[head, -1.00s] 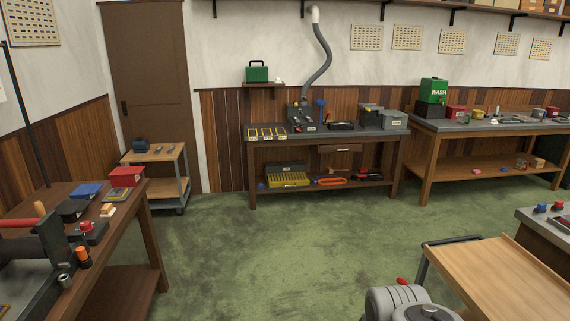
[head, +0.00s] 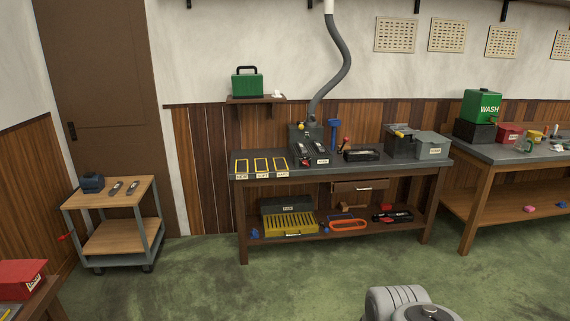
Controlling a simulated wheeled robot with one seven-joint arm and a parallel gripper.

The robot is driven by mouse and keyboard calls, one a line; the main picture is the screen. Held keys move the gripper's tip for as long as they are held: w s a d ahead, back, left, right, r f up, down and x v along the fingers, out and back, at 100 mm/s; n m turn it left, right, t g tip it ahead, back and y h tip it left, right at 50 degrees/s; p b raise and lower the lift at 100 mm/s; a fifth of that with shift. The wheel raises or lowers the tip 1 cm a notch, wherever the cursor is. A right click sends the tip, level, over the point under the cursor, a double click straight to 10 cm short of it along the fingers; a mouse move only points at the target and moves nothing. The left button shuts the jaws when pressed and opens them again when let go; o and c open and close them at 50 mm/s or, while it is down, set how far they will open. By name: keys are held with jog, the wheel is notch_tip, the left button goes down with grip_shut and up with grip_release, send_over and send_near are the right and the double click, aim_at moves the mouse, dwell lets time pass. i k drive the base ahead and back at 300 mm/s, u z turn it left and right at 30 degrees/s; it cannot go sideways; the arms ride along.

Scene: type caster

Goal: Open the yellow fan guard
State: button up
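A yellow slatted panel (head: 290,223), which looks like the fan guard, is on the lower shelf of the middle workbench. It lies in front of and below a dark grey box (head: 287,205) with a small label. A small handle or latch seems to show at its front edge, too small to be sure. I cannot tell from here whether the guard is shut. My gripper is not in view; only a grey part of my arm shows at the bottom edge, well short of the bench.
The workbench (head: 405,163) carries labelled trays, a hose unit and grey bins. A small cart (head: 113,225) stands left and a wash bench (head: 520,160) right. Green floor before the bench is clear.

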aim_at(294, 223)
jog(key=i, duration=3.5)
jog(key=u, duration=1.4)
